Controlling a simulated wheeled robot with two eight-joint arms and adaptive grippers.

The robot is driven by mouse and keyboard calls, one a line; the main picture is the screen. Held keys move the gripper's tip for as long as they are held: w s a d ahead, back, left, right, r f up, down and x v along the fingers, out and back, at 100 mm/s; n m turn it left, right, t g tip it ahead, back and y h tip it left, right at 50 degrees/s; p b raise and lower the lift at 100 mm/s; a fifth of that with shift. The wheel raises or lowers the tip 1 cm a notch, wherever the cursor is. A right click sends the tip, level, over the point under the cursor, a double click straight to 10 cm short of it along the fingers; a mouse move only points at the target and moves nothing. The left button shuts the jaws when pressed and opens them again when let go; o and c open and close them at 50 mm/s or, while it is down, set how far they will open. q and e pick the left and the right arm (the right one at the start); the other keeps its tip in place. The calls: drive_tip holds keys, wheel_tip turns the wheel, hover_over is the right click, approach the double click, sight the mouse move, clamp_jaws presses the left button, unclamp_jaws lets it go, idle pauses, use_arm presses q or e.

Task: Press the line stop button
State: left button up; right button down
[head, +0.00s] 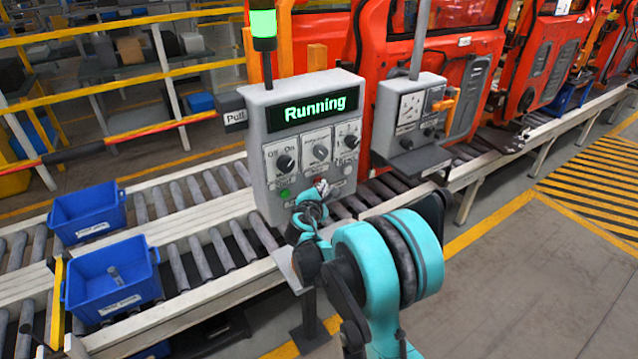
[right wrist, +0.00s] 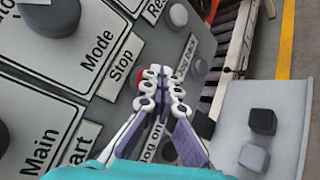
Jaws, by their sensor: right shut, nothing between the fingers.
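The grey control panel (head: 312,145) stands mid-picture in the head view, its screen (head: 314,107) reading "Running" in green. A lit green button (head: 285,194) is at its lower left. In the right wrist view, a red button (right wrist: 139,76) shows beside the "Stop" label (right wrist: 121,66), partly hidden by my fingers. My right gripper (head: 322,186) is shut and empty in front of the panel's lower part. Its fingertips (right wrist: 163,72) overlap the red button's right edge; I cannot tell whether they touch it. My left gripper is not in view.
A green stack light (head: 263,24) tops the panel. A smaller box with dials (head: 408,110) stands to its right. Blue bins (head: 110,281) sit on the roller conveyor (head: 208,258) at left. Red car doors (head: 465,65) line the back. Floor at right is clear.

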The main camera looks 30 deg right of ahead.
drive_tip(key=shift+w, duration=0.4)
drive_tip(key=shift+s, duration=0.1)
idle(0.5)
drive_tip(key=shift+s, duration=0.95)
drive_tip(key=shift+s+d+b, duration=0.15)
drive_tip(key=shift+s+b, duration=0.1)
drive_tip(key=shift+s, duration=1)
drive_tip(key=shift+s+d+b, duration=0.1)
drive_tip(key=shift+s+b, duration=0.1)
drive_tip(key=shift+s, duration=1.05)
drive_tip(key=s+a+f+m+g+y+b, duration=0.2)
drive_tip(key=s+a+f+m+y+b, duration=0.3)
drive_tip(key=s, duration=0.8)
drive_tip(key=s+a+f+m+g+y+b, duration=0.2)
drive_tip(key=s+a+f+m+y+b, duration=0.2)
drive_tip(key=s+a+f+m+b, duration=0.3)
drive_tip(key=s+a+f+m, duration=0.3)
drive_tip(key=s+a, duration=0.3)
drive_tip(key=a, duration=0.3)
drive_tip(key=shift+s+f+m+g+y, duration=0.3)
drive_tip(key=shift+f+m+g+y, duration=0.1)
drive_tip(key=shift+m, duration=0.3)
